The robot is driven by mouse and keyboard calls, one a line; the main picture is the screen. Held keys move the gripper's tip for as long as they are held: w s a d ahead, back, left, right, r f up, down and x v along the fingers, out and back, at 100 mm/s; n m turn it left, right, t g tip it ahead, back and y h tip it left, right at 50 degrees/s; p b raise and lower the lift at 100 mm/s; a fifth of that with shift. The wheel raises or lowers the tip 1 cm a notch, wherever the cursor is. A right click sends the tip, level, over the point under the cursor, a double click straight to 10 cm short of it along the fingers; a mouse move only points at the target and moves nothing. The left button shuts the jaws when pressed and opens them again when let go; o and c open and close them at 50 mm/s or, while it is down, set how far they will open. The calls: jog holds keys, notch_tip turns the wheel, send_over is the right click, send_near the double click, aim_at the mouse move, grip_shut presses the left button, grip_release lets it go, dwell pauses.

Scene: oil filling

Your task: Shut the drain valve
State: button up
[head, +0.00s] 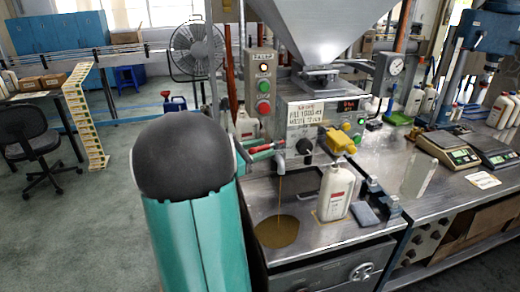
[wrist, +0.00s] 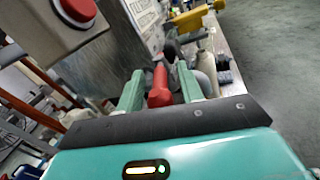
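The drain valve's red lever (head: 260,148) sticks out to the left of the filling machine's spout (head: 280,158). A thin brown stream of oil (head: 279,195) falls from the spout into a round brown pool (head: 277,231) on the metal bench top. My gripper (wrist: 162,65) has its two green fingers on either side of the red lever (wrist: 159,90) in the wrist view. The fingers look apart, with a narrow gap on each side of the lever. In the head view my arm hides part of the machine's left side, and the fingers show only small beside the lever.
A white bottle (head: 336,192) stands right of the oil pool. A control post (head: 262,84) with buttons rises close behind the lever; its red button (wrist: 77,10) looms at upper left in the wrist view. A yellow-handled part (head: 340,141) sits on the machine front.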

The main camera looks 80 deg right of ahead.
jog(key=shift+c, duration=0.3)
grip_shut()
jog(key=shift+w+d+m+g+y, duration=0.35)
jog(key=shift+m+g+y, duration=0.25)
jog(key=shift+g+y, duration=0.15)
jog(key=shift+w+d+m+g+y, duration=0.1)
jog(key=shift+d+m+g+y, duration=0.05)
jog(key=shift+m+g+y, duration=0.4)
jog(key=shift+w+d+m+g+y, duration=0.1)
jog(key=shift+d+m+g+y, duration=0.2)
jog(key=shift+y, duration=0.4)
jog(key=shift+a, duration=0.2)
jog(key=shift+o, duration=0.3)
grip_release()
